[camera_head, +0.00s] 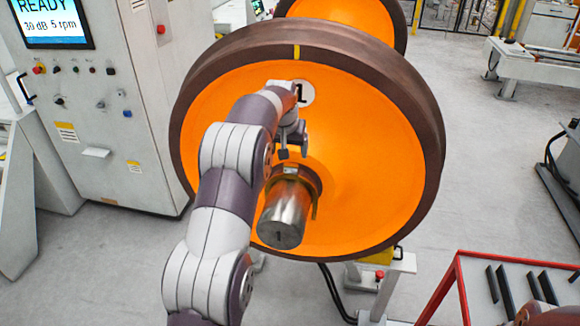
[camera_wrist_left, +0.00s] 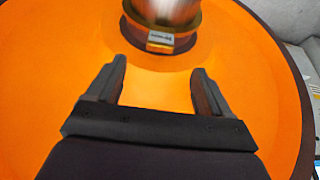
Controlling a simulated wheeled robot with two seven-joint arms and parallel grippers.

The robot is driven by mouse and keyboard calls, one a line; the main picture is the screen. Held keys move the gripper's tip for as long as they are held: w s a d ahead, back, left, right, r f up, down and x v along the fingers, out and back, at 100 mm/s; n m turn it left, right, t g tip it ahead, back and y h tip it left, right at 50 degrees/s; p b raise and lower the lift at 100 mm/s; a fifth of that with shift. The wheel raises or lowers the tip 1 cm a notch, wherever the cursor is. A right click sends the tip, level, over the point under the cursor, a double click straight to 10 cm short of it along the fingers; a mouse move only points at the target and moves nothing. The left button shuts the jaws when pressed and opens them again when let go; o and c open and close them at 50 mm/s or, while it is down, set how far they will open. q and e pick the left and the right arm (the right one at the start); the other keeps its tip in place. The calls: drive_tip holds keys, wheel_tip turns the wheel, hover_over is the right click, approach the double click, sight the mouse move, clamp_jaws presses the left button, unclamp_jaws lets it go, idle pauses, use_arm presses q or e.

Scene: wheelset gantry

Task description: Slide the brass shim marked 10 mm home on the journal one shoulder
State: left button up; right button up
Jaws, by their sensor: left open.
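The journal (camera_head: 286,214) is a steel stub marked 1, sticking out of the orange wheel (camera_head: 370,165). A brass shim (camera_head: 316,206) sits around it near the wheel-side shoulder, partly hidden by the journal. In the left wrist view the shim (camera_wrist_left: 160,47) shows as a brass tab with a pale label, too blurred to read, below the journal (camera_wrist_left: 165,10). I cannot tell whether it touches the shoulder. My left gripper (camera_head: 292,150) is above the journal, close to the wheel face. Its fingers (camera_wrist_left: 159,72) are apart and empty, with the tab ahead of them.
A control cabinet (camera_head: 100,120) with a screen stands at left. A red-framed table (camera_head: 460,285) with several dark bars is at lower right, with part of my right arm at the corner. A yellow-topped stand (camera_head: 383,257) is below the wheel. Open floor lies to the right.

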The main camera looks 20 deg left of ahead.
use_arm(q)
drive_tip(key=shift+v, duration=1.65)
